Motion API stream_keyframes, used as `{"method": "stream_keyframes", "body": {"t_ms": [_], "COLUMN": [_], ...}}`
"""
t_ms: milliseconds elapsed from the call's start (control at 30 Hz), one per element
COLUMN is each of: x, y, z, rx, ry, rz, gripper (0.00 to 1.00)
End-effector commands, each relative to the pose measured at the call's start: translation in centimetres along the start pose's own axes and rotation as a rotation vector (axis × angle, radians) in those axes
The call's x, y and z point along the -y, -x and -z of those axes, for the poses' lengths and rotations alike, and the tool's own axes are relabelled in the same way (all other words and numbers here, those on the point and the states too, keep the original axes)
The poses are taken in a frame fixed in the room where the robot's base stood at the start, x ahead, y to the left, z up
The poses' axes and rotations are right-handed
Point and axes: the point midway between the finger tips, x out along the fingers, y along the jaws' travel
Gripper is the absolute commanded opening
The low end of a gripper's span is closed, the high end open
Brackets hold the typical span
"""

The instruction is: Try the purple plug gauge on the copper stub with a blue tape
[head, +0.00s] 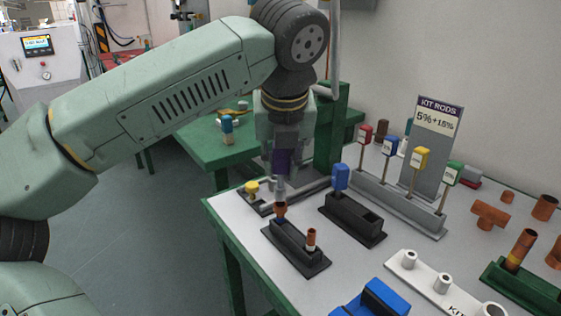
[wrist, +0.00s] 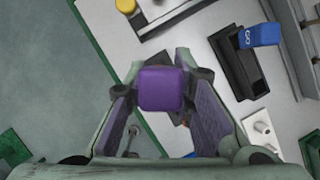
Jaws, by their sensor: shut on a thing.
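My gripper (head: 281,168) is shut on the purple plug gauge (wrist: 162,88), which also shows dark purple in the head view (head: 281,160). The gauge points down, and its grey lower end is right over the copper stub with blue tape (head: 281,211). I cannot tell whether the tip is inside the stub's mouth or just above it. This stub stands upright at the far end of a black holder (head: 300,250). In the wrist view the gauge and fingers mostly hide the stubs.
A black block with a blue-headed gauge (head: 341,178) stands to the right. Behind it is a grey rack with red, blue, yellow and green tagged rods (head: 400,200). Copper fittings (head: 490,214) fill the right side.

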Motion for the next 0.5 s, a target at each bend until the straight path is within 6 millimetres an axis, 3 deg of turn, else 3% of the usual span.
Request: {"method": "stream_keyframes", "body": {"t_ms": [500], "x": [0.01], "y": [-0.97], "z": [0.40], "rx": [0.001], "ry": [0.000], "rz": [0.000], "gripper": [0.02]}}
